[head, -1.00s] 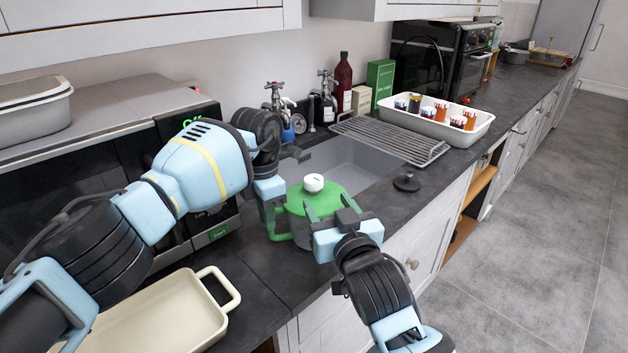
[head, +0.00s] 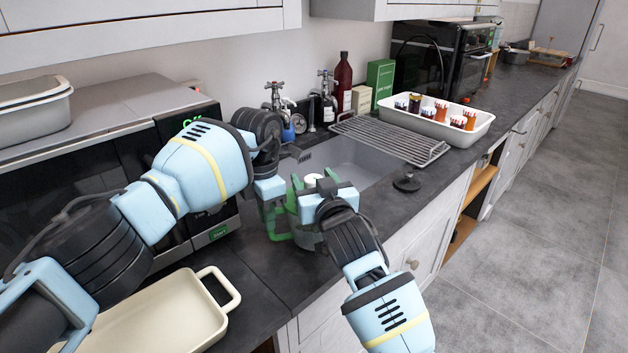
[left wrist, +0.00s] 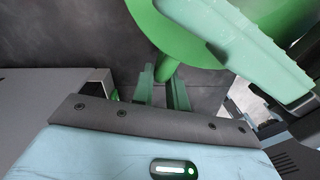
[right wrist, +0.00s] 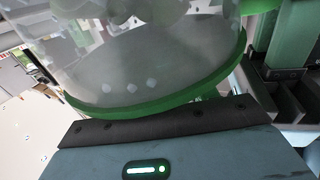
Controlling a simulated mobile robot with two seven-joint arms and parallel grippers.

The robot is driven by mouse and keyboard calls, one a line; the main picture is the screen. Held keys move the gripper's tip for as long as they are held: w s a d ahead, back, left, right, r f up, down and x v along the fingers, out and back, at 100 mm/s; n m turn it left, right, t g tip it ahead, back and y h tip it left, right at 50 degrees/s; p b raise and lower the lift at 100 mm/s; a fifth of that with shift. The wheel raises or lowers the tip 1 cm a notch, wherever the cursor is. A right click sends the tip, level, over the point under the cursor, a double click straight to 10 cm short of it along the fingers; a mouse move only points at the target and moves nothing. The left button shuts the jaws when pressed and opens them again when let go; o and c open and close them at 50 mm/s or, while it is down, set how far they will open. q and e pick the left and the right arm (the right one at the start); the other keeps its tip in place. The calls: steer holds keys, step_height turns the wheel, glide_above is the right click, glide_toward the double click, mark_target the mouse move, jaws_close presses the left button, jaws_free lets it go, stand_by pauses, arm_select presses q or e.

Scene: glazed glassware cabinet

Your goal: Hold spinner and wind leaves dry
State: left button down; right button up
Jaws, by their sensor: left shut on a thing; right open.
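The salad spinner (head: 308,239) stands on the dark counter in front of the sink, with a clear bowl, green lid and white knob (head: 313,179). A green handle (head: 279,236) sticks out on its left side. My left gripper (head: 272,214) is shut on the spinner at that handle side; the green lid (left wrist: 185,28) shows close up in the left wrist view. My right gripper (head: 315,186) is open over the lid, beside the knob, and hides much of the lid. The right wrist view shows the clear bowl (right wrist: 150,55) with blurred pale shapes; I cannot make out leaves.
The sink (head: 350,163) lies just behind the spinner, with a wire rack (head: 392,138) across it. A black round lid (head: 407,182) sits to the right. A cream tray (head: 165,318) is at the front left, and a white tray of jars (head: 440,125) at the back right.

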steer(key=shift+c, duration=0.4)
steer(key=c, duration=0.9)
steer(key=shift+r+n+y, duration=0.1)
steer(key=shift+n+y, duration=0.3)
steer(key=shift+y, duration=0.2)
